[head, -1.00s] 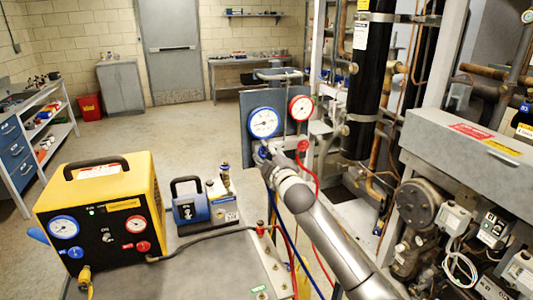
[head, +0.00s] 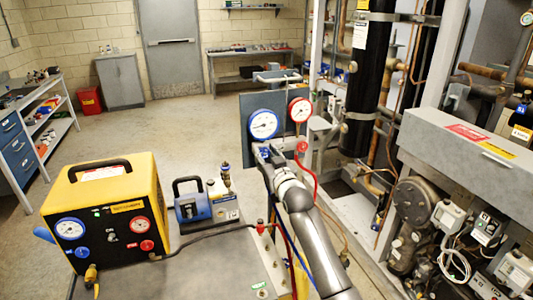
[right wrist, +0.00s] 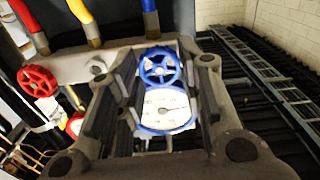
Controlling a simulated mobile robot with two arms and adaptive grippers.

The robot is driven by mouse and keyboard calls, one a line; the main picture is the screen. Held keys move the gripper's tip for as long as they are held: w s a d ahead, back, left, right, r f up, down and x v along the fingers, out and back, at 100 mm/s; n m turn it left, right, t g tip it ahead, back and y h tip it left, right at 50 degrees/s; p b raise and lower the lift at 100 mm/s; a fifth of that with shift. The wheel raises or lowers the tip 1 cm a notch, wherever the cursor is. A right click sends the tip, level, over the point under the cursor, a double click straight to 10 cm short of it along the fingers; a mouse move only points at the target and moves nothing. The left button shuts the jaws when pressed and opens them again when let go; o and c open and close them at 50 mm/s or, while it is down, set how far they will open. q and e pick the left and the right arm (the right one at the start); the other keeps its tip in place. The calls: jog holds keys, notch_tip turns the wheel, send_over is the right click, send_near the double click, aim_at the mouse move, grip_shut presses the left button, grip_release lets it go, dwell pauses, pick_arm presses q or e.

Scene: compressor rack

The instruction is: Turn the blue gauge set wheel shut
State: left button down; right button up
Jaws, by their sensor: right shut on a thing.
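The blue wheel (right wrist: 160,66) of the gauge set shows between the two fingers of my right gripper (right wrist: 165,82) in the right wrist view. My right gripper (head: 264,152) is shut on this wheel, just below the blue-rimmed gauge (head: 264,124) in the head view. The gauge's white dial also shows in the wrist view (right wrist: 166,108). The red wheel (right wrist: 37,81) is apart from the gripper at the left there. The red-rimmed gauge (head: 300,109) is at the blue gauge's right in the head view. My left gripper is out of view.
A yellow machine (head: 110,212) and a blue pump (head: 206,204) stand on the grey top at left front. Red and blue hoses hang beside my right arm. The compressor rack (head: 430,140) with copper pipes fills the right. The floor behind is clear.

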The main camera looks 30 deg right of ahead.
jog(key=m+p, duration=0.1)
jog(key=m, duration=0.3)
jog(key=shift+m+p, duration=0.3)
jog(key=shift+p, duration=0.05)
jog(key=shift+f+m+p, duration=0.15)
jog(key=shift+m+p, duration=0.4)
jog(key=shift+m, duration=0.95)
jog(key=o, duration=1)
jog(key=v, duration=1.2)
